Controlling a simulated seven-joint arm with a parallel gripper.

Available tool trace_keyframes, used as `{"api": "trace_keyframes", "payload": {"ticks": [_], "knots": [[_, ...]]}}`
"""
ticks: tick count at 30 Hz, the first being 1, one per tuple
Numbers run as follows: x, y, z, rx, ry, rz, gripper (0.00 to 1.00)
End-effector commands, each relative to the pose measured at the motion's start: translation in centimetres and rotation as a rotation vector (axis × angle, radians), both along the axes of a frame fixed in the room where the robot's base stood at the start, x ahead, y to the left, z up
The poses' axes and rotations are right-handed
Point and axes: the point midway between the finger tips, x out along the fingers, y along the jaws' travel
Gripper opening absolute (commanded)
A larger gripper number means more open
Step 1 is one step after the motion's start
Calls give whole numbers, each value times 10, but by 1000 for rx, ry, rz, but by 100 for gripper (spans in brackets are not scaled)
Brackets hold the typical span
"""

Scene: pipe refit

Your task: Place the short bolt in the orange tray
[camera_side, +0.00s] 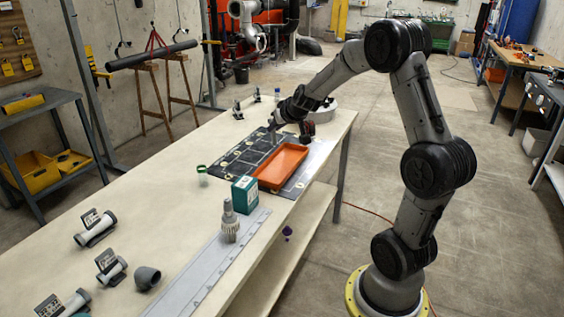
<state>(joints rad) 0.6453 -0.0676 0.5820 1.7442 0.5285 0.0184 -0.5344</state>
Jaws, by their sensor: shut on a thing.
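The orange tray (281,168) lies on a dark gridded mat (237,160) on the long workbench. No thing is visible in its interior. My gripper (274,133) is just beyond the tray's far left end, low above the mat, pointing down. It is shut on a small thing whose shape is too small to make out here. I cannot pick out the short bolt for certain.
A green box (244,194) and a grey threaded fitting (230,221) stand at the tray's near side. A small green-rimmed cup (202,175) is left of the mat. Clamped pipe pieces (95,228) and an elbow (147,277) lie at the near left. The bench middle is clear.

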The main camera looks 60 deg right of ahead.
Motion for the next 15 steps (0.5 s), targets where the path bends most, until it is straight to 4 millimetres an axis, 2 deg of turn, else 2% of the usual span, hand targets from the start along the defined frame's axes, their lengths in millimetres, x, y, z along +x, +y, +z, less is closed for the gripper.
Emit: {"api": "trace_keyframes", "payload": {"ticks": [8,15], "knots": [[-10,-5,2,-25,-38,-79,0],[-36,-16,6,-79,-87,-232,0]]}}
